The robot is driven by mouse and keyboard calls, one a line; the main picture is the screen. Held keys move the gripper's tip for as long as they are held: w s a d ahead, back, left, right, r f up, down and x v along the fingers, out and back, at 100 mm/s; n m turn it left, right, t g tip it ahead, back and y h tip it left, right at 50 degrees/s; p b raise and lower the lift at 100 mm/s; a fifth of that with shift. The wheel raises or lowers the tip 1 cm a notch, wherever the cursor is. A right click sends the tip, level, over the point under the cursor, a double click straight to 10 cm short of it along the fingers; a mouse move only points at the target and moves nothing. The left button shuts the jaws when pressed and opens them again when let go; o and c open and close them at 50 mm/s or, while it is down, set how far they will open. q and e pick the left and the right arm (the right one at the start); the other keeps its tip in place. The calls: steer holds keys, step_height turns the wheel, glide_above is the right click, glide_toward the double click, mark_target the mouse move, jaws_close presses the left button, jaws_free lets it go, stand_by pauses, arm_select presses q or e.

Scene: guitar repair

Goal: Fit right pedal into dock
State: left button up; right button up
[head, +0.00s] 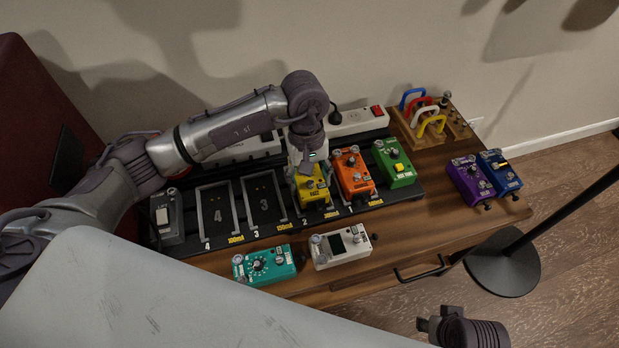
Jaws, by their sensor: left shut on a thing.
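My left gripper (308,163) reaches down from above and is shut on the yellow pedal (313,188). The yellow pedal is at the place marked 2 on the black pedal dock (235,238), just left of the orange pedal (353,172). I cannot tell whether it is fully seated or slightly above the dock. The gripper hides its back end. The green pedal (394,163) is right of the orange one. The bays marked 4 (217,214) and 3 (264,204) are empty. A dark part that may be my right gripper (430,325) shows at the bottom edge, fingers unclear.
A teal pedal (264,265) and a white pedal (340,247) lie in front of the dock on the wooden table (440,215). Purple (469,181) and blue (499,172) pedals are at the right. A power strip (355,122) and a wooden tool rack (457,130) stand behind.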

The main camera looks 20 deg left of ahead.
steer(key=shift+r, duration=0.1)
stand_by(0.4)
steer(key=shift+w+r, duration=0.15)
steer(key=shift+r, duration=0.35)
steer(key=shift+r, duration=0.15)
arm_select(q)
steer(key=shift+b, duration=0.3)
arm_select(e)
steer(key=shift+s+r, duration=0.2)
steer(key=shift+r, duration=0.15)
steer(key=shift+f, duration=0.15)
arm_select(q)
steer(key=shift+f+b, duration=0.55)
arm_select(e)
steer(key=shift+s+r, duration=0.2)
steer(key=shift+r, duration=0.45)
arm_select(q)
steer(key=o, duration=1.5)
